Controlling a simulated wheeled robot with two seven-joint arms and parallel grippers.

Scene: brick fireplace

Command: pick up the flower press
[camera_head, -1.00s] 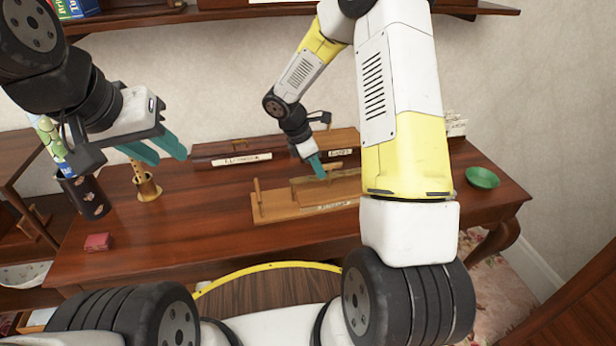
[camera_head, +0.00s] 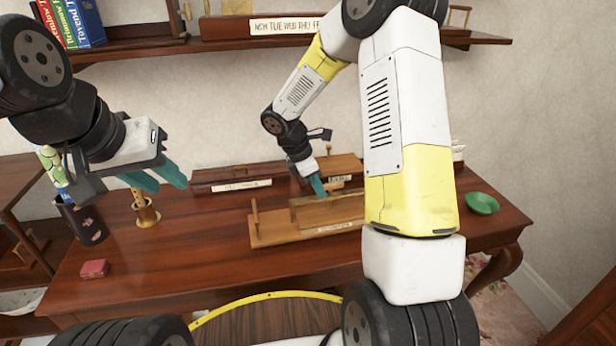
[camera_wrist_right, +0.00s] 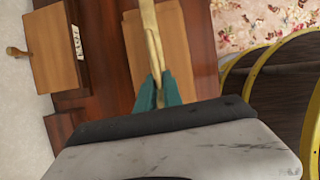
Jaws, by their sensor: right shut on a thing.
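A wooden piece that looks like the flower press (camera_head: 285,235) lies on the desk, with a flat base, an upright peg at its left end, a raised bar and a pale label in front. I cannot read the label. My right gripper (camera_head: 318,187) is at the raised bar from above. In the right wrist view its teal fingers (camera_wrist_right: 157,92) are shut on a pale wooden strip (camera_wrist_right: 150,25) of it, above a brown board. Whether the base touches the desk is unclear. My left gripper (camera_head: 160,180) is open and empty, over the desk's left side.
Behind stand a long dark box (camera_head: 232,180) and a brown wooden box (camera_head: 342,166), close to the right gripper. A green bowl (camera_head: 482,203) is at the right, a small red box (camera_head: 94,268) and dark cup (camera_head: 85,222) at the left. A shelf (camera_head: 130,50) hangs above.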

